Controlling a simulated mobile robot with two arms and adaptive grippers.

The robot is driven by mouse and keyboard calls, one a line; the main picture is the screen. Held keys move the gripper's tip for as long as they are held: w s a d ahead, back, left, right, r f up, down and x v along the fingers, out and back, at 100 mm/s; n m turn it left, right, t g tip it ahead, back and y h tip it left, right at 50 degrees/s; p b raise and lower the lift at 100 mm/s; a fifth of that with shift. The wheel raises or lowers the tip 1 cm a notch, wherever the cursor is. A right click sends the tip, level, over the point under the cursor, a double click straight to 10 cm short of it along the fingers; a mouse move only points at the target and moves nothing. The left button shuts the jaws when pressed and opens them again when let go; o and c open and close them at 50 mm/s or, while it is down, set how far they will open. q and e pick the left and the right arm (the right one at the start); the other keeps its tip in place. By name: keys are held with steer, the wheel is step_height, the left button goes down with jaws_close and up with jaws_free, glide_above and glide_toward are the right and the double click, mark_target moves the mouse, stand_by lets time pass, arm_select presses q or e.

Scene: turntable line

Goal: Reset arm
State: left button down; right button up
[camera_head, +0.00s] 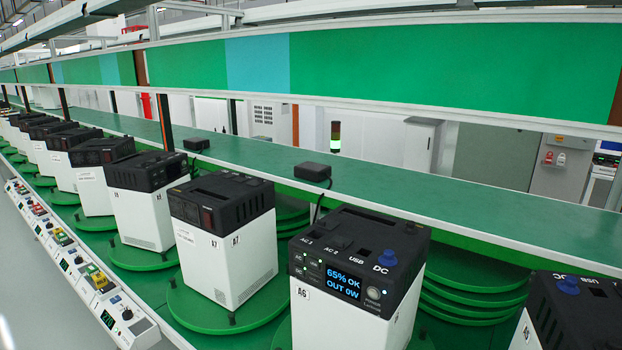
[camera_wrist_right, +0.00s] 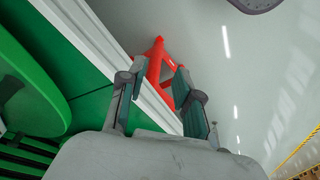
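My right gripper (camera_wrist_right: 160,70) shows in the right wrist view with its two grey fingers spread apart. No object is gripped between them. A red angular thing (camera_wrist_right: 156,62) shows beyond and between the fingertips, beside a white rail; I cannot tell what it is or how far off it lies. Neither gripper shows in the head view. My left gripper is in no view.
White-and-black power units, including A6 (camera_head: 345,270) with a lit "65% OK" screen, stand on green turntables (camera_head: 222,315). A green shelf (camera_head: 440,200) runs behind, holding black boxes (camera_head: 312,172). Control boxes (camera_head: 128,314) line the left edge. Grey floor (camera_head: 35,280) beyond is clear.

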step_height(320, 180, down, 14)
steer(key=s, duration=0.3)
steer(key=s+d+f+g+b, duration=0.1)
steer(key=s+d+f+g, duration=0.1)
steer(key=s+f, duration=1.5)
steer(key=shift+d+f+b, duration=0.35)
steer(key=shift+d+f, duration=0.3)
steer(key=shift+f, duration=0.3)
stand_by(0.8)
steer(key=shift+w+d, duration=0.1)
stand_by(0.6)
